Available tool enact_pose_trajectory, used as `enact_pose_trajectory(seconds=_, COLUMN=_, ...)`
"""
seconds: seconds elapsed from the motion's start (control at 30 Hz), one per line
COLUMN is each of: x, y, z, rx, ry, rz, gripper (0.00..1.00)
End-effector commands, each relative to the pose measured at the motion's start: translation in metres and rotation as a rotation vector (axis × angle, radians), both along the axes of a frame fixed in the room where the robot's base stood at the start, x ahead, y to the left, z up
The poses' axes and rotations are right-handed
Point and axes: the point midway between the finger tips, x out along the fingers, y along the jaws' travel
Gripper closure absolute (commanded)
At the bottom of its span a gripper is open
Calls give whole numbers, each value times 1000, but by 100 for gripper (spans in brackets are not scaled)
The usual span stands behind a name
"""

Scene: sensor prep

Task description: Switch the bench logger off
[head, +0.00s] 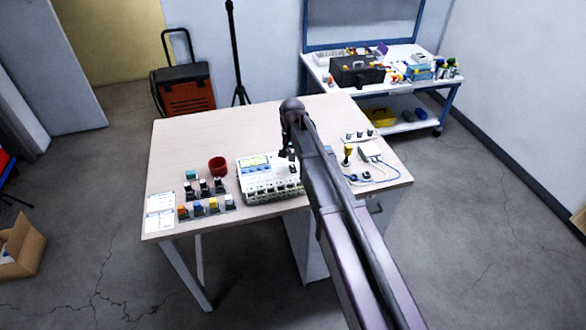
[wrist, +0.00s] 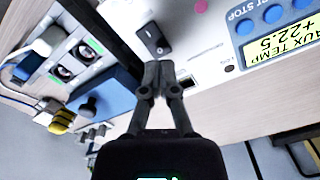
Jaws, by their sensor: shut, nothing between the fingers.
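The bench logger (head: 262,183) is a white box with a lit yellow-green display on the table, left of my arm. In the wrist view its white panel (wrist: 205,55) shows upside down, with a display (wrist: 285,48) reading AUX TEMP +22.5 and round blue buttons. A black switch (wrist: 152,38) sits on the panel just beyond my fingertips; its position is not clear. My gripper (wrist: 160,76) is shut and empty, its tips close to the switch. Whether they touch it I cannot tell. In the head view my gripper (head: 287,152) is at the logger's right end.
The back of the table is clear.

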Motion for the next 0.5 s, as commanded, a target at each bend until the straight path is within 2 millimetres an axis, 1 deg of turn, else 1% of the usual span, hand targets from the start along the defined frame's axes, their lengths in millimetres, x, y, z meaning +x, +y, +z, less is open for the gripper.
enact_pose_trajectory(seconds=0.5, x=0, y=0, z=-5, rx=0, ry=0, rz=0, gripper=100)
